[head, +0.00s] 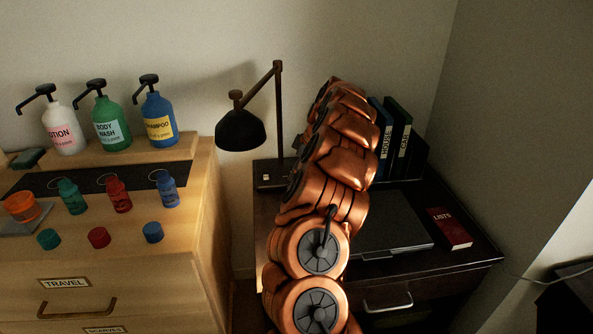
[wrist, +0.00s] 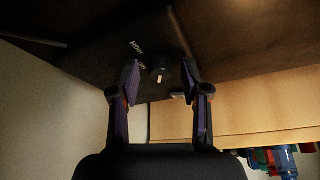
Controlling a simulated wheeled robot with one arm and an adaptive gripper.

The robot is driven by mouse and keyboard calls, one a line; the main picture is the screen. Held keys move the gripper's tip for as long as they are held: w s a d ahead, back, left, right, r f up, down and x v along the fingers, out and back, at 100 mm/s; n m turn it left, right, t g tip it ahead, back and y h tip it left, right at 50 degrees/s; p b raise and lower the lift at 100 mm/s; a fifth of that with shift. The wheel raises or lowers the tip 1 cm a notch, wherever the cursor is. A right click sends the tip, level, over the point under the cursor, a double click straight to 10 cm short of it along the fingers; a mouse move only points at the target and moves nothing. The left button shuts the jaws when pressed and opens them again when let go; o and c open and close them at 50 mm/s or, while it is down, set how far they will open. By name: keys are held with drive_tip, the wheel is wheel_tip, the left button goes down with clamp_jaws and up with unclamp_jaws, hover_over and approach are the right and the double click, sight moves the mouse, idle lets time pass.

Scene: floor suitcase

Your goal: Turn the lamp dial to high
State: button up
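The black desk lamp (head: 241,130) stands on the dark desk at the left of my arm in the head view, its shade hanging left. Its base (head: 265,172) is partly hidden by my arm. In the wrist view the dark round dial (wrist: 159,66) has a pale pointer mark that points toward the bottom of the picture. The word HIGH is printed up and left of it, with a second, partly hidden label nearer the dial. My gripper (wrist: 160,78) is open, with one fingertip on either side of the dial. I cannot tell whether either finger touches it. The head view does not show my gripper.
A wooden dresser (head: 180,240) with pump bottles, small bottles and caps stands at the left. A closed laptop (head: 385,232), a red book (head: 449,228) and dark binders (head: 398,138) are on the desk right of my arm. The wall is close behind.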

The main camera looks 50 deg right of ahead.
clamp_jaws()
drive_tip(key=shift+a+f, duration=0.1)
idle(0.3)
drive_tip(key=m+h+b, duration=0.1)
drive_tip(key=m+b, duration=0.1)
drive_tip(key=m, duration=0.1)
drive_tip(key=shift+a, duration=0.1)
drive_tip(key=m+h+b, duration=0.1)
drive_tip(key=m+h, duration=0.1)
drive_tip(key=m, duration=0.2)
drive_tip(key=shift+s+a+m+b, duration=0.1)
drive_tip(key=shift+m+b, duration=0.2)
drive_tip(key=shift+b, duration=0.1)
drive_tip(key=m+b, duration=0.1)
drive_tip(key=m, duration=0.1)
drive_tip(key=m+h+b, duration=0.1)
drive_tip(key=m, duration=0.1)
drive_tip(key=shift+m+h, duration=0.3)
drive_tip(key=shift+w+a+m+g+h+b, duration=0.1)
drive_tip(key=shift+m+g+h+b, duration=0.35)
drive_tip(key=shift+m, duration=0.6)
drive_tip(key=shift+w+a+m+g+h+b, duration=0.1)
drive_tip(key=shift+m+g+h+b, duration=0.3)
drive_tip(key=shift+m, duration=0.65)
drive_tip(key=shift+r, duration=0.2)
